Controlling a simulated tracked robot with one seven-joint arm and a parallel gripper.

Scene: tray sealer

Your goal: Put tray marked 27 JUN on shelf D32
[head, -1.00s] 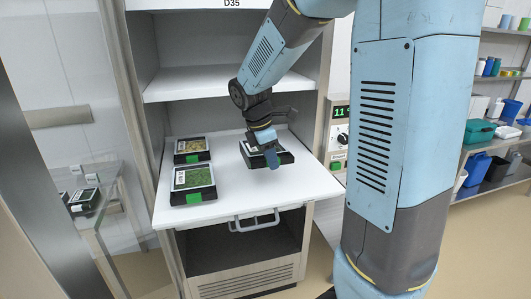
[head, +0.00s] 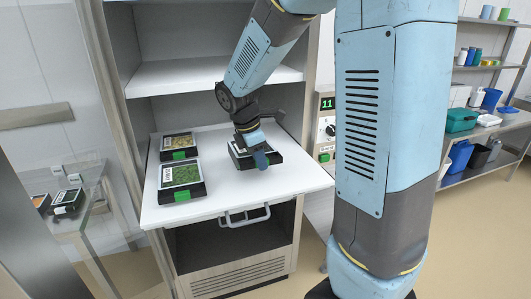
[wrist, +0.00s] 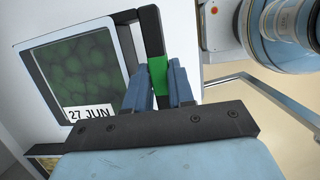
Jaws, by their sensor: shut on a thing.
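The tray marked 27 JUN (wrist: 75,65) is a black tray with a clear film over green contents; its label shows in the wrist view. In the head view this tray (head: 272,161) is at the right on the white pull-out board, on it or just above it; I cannot tell which. My gripper (wrist: 160,85) is shut on the green tab at the tray's edge. In the head view my gripper (head: 260,158) hides part of the tray. No label D32 can be read in view.
A green-filled tray (head: 181,175) and a yellowish one (head: 178,141) stand left on the white board (head: 230,205). A bare shelf (head: 200,80) is above, between side walls. More trays (head: 66,202) lie on a side table at left. A handle (head: 245,217) juts from the board's front.

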